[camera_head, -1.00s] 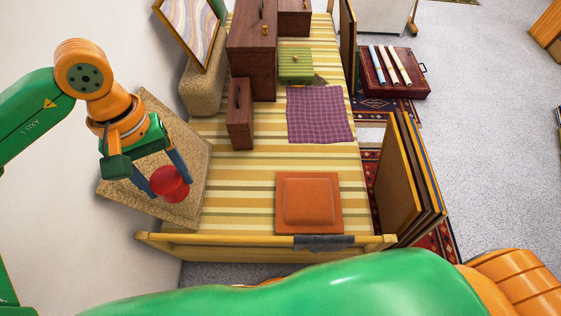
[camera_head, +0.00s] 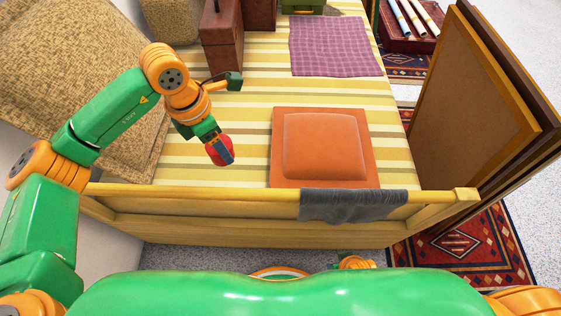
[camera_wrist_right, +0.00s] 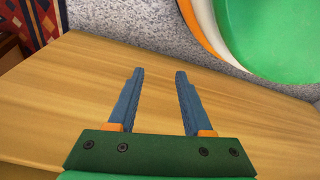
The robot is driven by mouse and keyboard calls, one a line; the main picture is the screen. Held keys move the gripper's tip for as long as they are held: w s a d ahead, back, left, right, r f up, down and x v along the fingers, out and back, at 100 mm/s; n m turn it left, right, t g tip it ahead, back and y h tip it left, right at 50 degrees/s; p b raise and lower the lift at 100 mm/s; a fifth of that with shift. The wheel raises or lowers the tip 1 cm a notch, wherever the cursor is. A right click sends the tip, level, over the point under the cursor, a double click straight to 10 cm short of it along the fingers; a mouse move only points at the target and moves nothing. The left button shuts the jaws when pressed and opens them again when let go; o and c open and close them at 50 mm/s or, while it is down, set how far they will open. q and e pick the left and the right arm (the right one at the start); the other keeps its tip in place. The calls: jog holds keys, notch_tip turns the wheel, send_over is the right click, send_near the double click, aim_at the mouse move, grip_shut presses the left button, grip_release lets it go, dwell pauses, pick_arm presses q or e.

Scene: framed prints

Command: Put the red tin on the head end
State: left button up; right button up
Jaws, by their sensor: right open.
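The red tin (camera_head: 226,148) is between the fingers of my left gripper (camera_head: 219,150), which is shut on it. They are over the near left part of the striped bed (camera_head: 190,164), left of the orange cushion (camera_head: 322,145). I cannot tell whether the tin touches the cover. A wooden end board (camera_head: 240,205) closes the near end of the bed, beside the cushion. My right gripper (camera_wrist_right: 152,75) is open and empty in the right wrist view, over a plain wooden surface.
A grey cloth (camera_head: 353,205) hangs over the end board. Framed panels (camera_head: 475,110) lean at the bed's right side. A purple checked cloth (camera_head: 335,45) and a dark wooden box (camera_head: 221,42) lie farther up. Striped cover around the cushion is clear.

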pick_arm(q)
jog(key=f, duration=0.1)
jog(key=f+n+b, duration=0.1)
jog(key=f, duration=0.1)
jog(key=shift+w+f+n, duration=0.2)
jog(key=shift+n, duration=0.1)
jog(key=shift+r, duration=0.1)
notch_tip(320, 180, down, 10)
jog(key=b, duration=0.3)
jog(key=shift+r, duration=0.1)
pick_arm(e)
jog(key=w+a+r, duration=0.1)
jog(key=w+r, duration=0.3)
jog(key=shift+r+t, duration=0.25)
jog(key=shift+t, duration=0.05)
jog(key=shift+r, duration=0.1)
pick_arm(q)
jog(key=o, duration=1.5)
pick_arm(e)
jog(key=shift+r, duration=0.15)
